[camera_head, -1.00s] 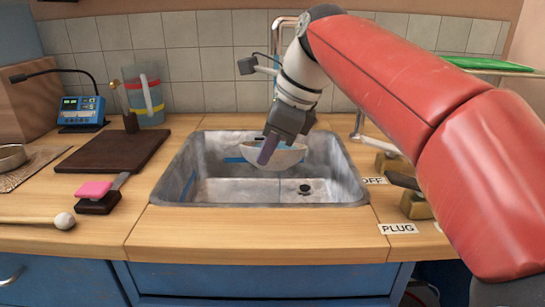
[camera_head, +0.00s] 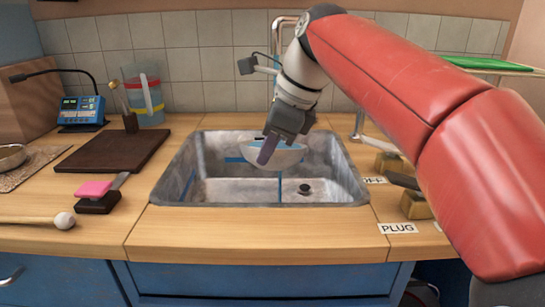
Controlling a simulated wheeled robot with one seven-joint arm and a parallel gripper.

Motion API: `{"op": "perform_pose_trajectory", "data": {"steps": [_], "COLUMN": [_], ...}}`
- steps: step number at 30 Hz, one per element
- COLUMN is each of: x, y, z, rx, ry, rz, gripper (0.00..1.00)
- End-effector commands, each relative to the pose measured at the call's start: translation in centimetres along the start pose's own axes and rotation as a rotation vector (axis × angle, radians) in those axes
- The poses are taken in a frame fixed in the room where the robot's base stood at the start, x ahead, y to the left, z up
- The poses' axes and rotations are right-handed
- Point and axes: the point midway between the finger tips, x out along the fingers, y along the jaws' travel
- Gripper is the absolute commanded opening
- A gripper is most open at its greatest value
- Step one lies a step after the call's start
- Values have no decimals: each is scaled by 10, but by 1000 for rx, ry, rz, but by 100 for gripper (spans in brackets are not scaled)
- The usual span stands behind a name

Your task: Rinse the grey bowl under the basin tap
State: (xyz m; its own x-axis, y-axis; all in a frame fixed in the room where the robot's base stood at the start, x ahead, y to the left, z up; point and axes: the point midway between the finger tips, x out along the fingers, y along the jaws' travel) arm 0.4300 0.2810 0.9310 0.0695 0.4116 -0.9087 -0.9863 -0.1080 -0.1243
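The grey bowl (camera_head: 288,158) is level inside the metal basin (camera_head: 180,180), above its floor. My gripper (camera_head: 266,148) reaches down from the upper right and is shut on the bowl's near left rim, with a purple finger on the outside. The other finger is hidden. Pale blue shows inside the bowl; I take it for water. A thin blue vertical line shows below the bowl; I cannot tell whether it is water or a mark. The tap (camera_head: 286,20) arches behind my wrist, and its outlet is hidden by my arm.
A black plug or drain (camera_head: 304,189) shows on the basin floor. "OFF" and "PLUG" (camera_head: 398,228) labels and wooden blocks stand at right. A brown board (camera_head: 115,152), pink sponge (camera_head: 93,190), mallet (camera_head: 63,220) and jug (camera_head: 146,100) are at left.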

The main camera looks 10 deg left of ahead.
Motion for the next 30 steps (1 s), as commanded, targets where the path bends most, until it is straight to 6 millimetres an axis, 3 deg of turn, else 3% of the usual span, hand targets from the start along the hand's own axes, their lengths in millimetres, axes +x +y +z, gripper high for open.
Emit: {"op": "perform_pose_trajectory", "data": {"steps": [8, 30], "x": [-4, -26], "y": [7, 57], "z": [1, 3], "rx": [-1, 0], "ry": [-1, -1], "rz": [-2, -2], "gripper": [0, 0]}}
